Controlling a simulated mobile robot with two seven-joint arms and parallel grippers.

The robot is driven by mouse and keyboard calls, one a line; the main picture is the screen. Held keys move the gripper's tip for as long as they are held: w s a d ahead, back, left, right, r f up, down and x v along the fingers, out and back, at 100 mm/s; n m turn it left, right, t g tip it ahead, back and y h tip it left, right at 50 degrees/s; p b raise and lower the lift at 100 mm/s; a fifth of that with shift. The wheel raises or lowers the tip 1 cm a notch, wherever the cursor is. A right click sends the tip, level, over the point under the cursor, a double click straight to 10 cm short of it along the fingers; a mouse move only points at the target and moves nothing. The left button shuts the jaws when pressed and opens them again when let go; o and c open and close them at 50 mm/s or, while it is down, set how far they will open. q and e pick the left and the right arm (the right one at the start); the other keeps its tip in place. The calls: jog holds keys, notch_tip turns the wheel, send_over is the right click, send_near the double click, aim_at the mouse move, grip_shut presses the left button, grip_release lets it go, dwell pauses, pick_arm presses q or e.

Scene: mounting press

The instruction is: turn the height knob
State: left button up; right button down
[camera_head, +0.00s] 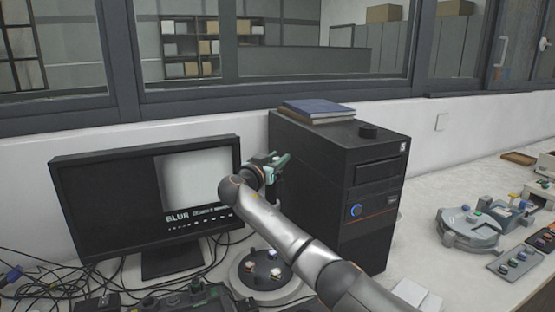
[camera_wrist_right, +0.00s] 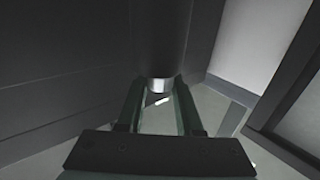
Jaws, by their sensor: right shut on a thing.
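My right gripper (camera_head: 272,162) is in front of the black computer tower, just right of the monitor, at the upper part of a dark upright device. Its two fingers also show in the wrist view (camera_wrist_right: 158,110), shut on a part of this device. I take that part to be the height knob, but its outline is mostly hidden by the gripper. A dark tube (camera_wrist_right: 160,50) with a silver lower end shows beyond and between the fingers. The device's round base (camera_head: 240,275) stands below, with several small coloured pieces on it. My left gripper is not in view.
The monitor (camera_head: 110,205) shows a grey picture and the word BLUR. The black tower (camera_head: 310,170) stands close behind the gripper, with books (camera_head: 317,108) on top. Cables (camera_head: 60,285) lie at the lower left. Grey fixtures (camera_head: 470,232) and small parts lie on the right bench.

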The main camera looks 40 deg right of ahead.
jog(key=shift+f+t, duration=0.1)
jog(key=shift+t, duration=0.2)
jog(key=shift+f+n+t+y+b, duration=0.1)
jog(key=shift+n+t+y+b, duration=0.95)
jog(key=shift+t, duration=0.35)
jog(key=shift+n+t+y, duration=0.55)
jog(key=shift+n+t, duration=0.4)
jog(key=shift+t, duration=0.05)
jog(key=shift+n+t+y, duration=0.4)
jog(key=shift+t+y, duration=0.1)
jog(key=shift+t, duration=0.1)
jog(key=shift+r+n+t+y+p, duration=0.3)
jog(key=shift+n+t+y+p, duration=0.3)
jog(key=shift+n+t+y, duration=0.3)
jog(key=shift+n+t+y+p, duration=0.5)
jog(key=shift+n+y+p, duration=0.35)
jog(key=shift+y, duration=0.35)
jog(key=shift+n+t+y+p, duration=0.5)
jog(key=shift+n+y+p, duration=0.15)
jog(key=shift+y+p, duration=0.35)
jog(key=shift+f+n+t+y+p, duration=0.1)
jog(key=shift+n+t+y+p, duration=0.25)
jog(key=shift+y, duration=0.35)
